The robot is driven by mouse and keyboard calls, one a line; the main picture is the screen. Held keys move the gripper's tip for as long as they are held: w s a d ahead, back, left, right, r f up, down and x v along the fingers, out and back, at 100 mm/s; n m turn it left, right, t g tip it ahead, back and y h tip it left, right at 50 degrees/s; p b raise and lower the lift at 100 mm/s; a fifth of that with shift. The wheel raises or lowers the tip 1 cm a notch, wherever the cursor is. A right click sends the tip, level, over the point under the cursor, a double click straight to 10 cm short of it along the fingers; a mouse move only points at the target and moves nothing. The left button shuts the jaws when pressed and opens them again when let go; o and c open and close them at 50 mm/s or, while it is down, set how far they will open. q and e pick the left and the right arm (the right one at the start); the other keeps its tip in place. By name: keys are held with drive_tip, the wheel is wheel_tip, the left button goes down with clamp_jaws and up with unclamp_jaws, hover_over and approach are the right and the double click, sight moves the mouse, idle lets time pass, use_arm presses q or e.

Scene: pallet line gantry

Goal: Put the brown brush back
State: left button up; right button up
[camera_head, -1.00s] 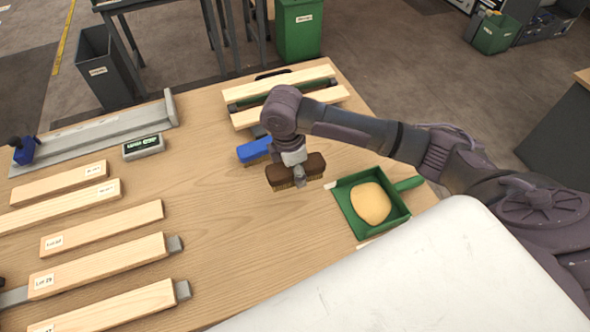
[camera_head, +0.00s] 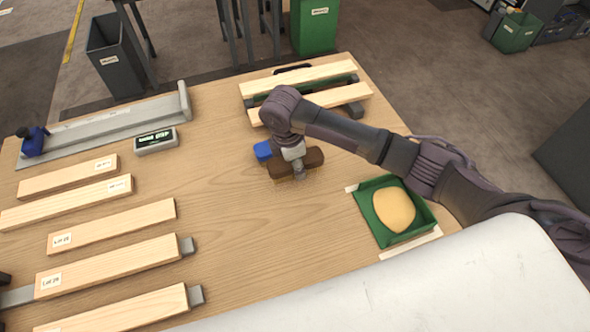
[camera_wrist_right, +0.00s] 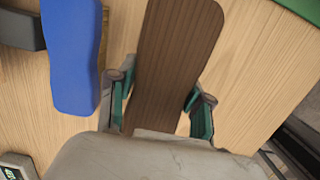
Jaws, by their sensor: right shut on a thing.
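The brown brush (camera_head: 312,162) has a dark wooden back and pale bristles pointing down, and it is low over the table or on it; I cannot tell if the bristles touch. My right gripper (camera_head: 298,170) is shut on the brush's middle from above. In the right wrist view the brush (camera_wrist_right: 178,60) runs lengthwise between the two fingers of my right gripper (camera_wrist_right: 160,105). A blue brush (camera_head: 263,151) lies just behind and left of it, partly hidden by my arm; its blue back also shows in the right wrist view (camera_wrist_right: 72,55). My left gripper is not in view.
A slatted wooden rack (camera_head: 335,72) stands at the back. Labelled boards (camera_head: 110,227) lie at the left, with a grey rail (camera_head: 105,130) and display box (camera_head: 156,142) behind. The table's middle is clear.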

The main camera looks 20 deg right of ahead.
drive_tip(key=shift+w+a+f, duration=0.1)
drive_tip(key=shift+a+f, duration=0.05)
drive_tip(key=shift+f, duration=0.05)
wheel_tip(320, 180, down, 3)
drive_tip(key=shift+f+p, duration=0.15)
drive_tip(key=shift+p, duration=0.4)
drive_tip(key=shift+f, duration=0.4)
drive_tip(key=o, duration=1.1)
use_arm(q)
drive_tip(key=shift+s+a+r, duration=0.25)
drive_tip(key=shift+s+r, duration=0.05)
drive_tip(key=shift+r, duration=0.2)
